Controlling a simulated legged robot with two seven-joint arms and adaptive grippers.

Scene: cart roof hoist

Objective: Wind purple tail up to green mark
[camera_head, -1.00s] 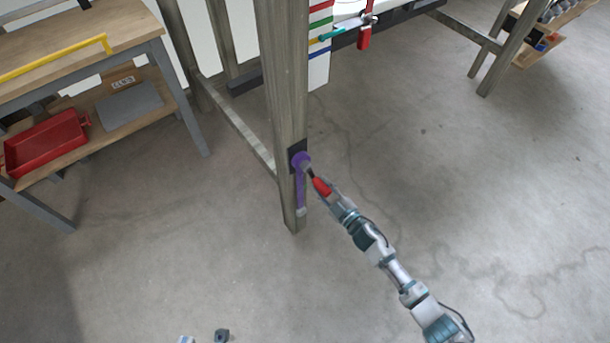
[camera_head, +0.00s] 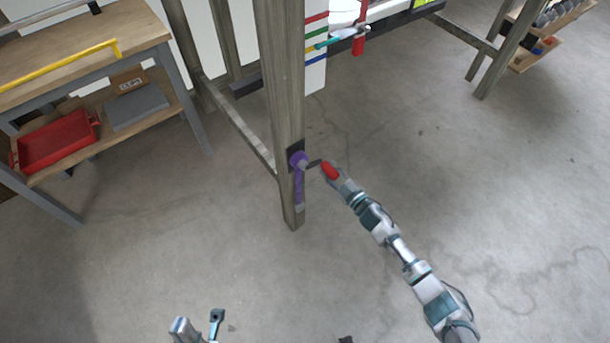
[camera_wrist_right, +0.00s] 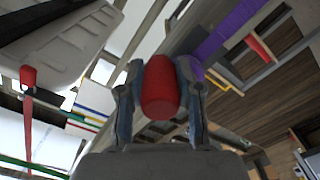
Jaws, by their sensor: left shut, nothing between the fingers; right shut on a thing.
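A purple winch hub (camera_head: 298,159) is mounted on a dark plate on the wooden post, with a purple tail (camera_head: 299,187) hanging down the post below it. A dark crank arm (camera_head: 314,163) sticks out to the right from the hub to a red grip (camera_head: 329,170). My right gripper (camera_head: 331,171) is shut on this grip, which shows between its fingers in the right wrist view (camera_wrist_right: 161,88). A white board (camera_head: 316,72) has red, green (camera_head: 317,34) and blue marks. My left gripper (camera_head: 200,325) is low in the view, apart from the post, and empty.
The wooden post (camera_head: 285,105) stands beside my right gripper. A workbench (camera_head: 110,40) with a yellow bar and a red tray (camera_head: 57,141) on its lower shelf stands at the left. A red object (camera_head: 359,38) hangs near the board. The floor between is clear.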

